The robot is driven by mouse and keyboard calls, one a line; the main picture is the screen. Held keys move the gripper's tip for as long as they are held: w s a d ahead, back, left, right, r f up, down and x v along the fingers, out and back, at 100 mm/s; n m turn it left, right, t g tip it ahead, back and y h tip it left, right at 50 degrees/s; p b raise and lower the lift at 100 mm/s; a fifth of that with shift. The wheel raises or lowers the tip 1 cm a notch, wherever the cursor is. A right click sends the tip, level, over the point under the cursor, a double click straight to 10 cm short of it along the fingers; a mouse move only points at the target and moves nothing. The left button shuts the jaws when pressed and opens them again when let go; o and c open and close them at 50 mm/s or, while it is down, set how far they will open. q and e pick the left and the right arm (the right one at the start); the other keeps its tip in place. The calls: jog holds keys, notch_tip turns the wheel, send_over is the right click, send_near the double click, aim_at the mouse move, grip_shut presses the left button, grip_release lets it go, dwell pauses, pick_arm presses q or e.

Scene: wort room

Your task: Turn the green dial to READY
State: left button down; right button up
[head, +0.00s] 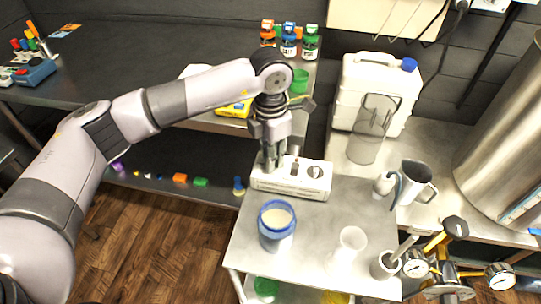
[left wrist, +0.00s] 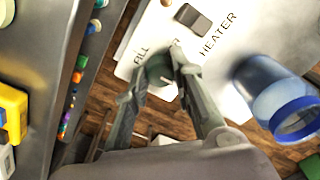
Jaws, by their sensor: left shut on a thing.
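A white control box (head: 291,187) lies at the back left corner of the metal cart. In the left wrist view its panel (left wrist: 228,75) carries the words FILL and HEATER and a dark rectangular switch (left wrist: 193,19). A green dial (left wrist: 158,68) sits between my left gripper's fingers, partly hidden by them. My left gripper (head: 272,165) points down over the left end of the box, with its fingers closed on the dial. The dial's pointer and any READY mark are hidden. My right gripper is not in view.
A blue-rimmed jar (head: 277,222) stands in front of the box on the cart (head: 315,255). A white beaker (head: 351,241), a mortar (head: 384,265) and a metal pitcher (head: 413,184) are to its right. A white canister (head: 371,95) stands behind. Bottles (head: 289,42) stand on the back counter.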

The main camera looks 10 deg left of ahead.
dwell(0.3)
pick_arm(q)
jog(key=c, duration=1.3)
grip_release()
jog(key=shift+c, duration=0.2)
notch_tip(320, 180, up, 12)
